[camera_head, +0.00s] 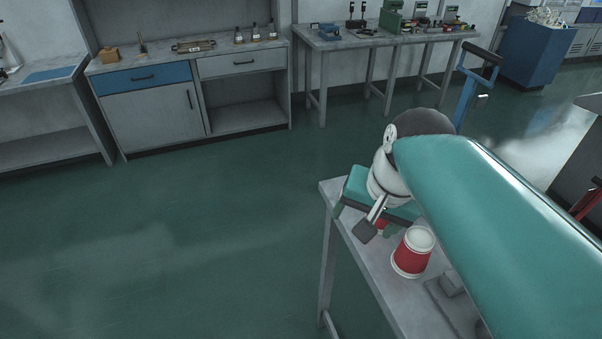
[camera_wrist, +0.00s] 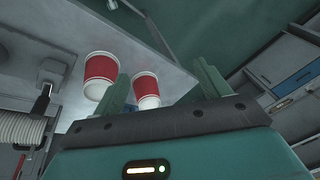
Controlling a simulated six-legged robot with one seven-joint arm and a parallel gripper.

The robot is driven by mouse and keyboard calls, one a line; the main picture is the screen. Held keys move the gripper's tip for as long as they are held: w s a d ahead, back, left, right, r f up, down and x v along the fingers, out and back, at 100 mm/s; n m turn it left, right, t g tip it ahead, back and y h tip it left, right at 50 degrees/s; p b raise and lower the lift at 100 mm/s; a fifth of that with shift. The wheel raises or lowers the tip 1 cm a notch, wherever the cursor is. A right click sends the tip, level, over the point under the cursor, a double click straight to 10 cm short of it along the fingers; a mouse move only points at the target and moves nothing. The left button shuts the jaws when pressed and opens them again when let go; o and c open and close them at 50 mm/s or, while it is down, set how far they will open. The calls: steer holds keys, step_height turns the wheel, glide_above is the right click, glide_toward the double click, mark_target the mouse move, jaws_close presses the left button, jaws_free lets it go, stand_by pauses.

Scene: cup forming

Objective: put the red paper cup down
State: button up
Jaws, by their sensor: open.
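A red paper cup with white bands (camera_head: 413,252) stands on the narrow grey table, right of my gripper (camera_head: 365,221). A second red and white cup (camera_head: 381,225) is mostly hidden behind my gripper in the head view. In the wrist view that second cup (camera_wrist: 147,91) shows between my two green fingers (camera_wrist: 162,70), close to the left finger, with a wide gap to the right finger. The other cup (camera_wrist: 100,72) is outside the left finger there. My gripper is open. I cannot tell whether the left finger touches a cup.
The narrow grey table (camera_head: 375,276) has a grey block (camera_head: 452,284) at its near end. A workbench with a blue drawer (camera_head: 146,78) and a tool table (camera_head: 385,39) stand at the back. The green floor to the left is clear.

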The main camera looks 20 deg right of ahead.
steer(key=a+f+n+t, duration=0.1)
steer(key=a+n+t, duration=0.1)
steer(key=a+n, duration=0.4)
steer(key=shift+s+a+n, duration=0.3)
steer(key=shift+a+n, duration=0.05)
steer(key=shift+n, duration=0.25)
steer(key=shift+f, duration=0.1)
stand_by(1.1)
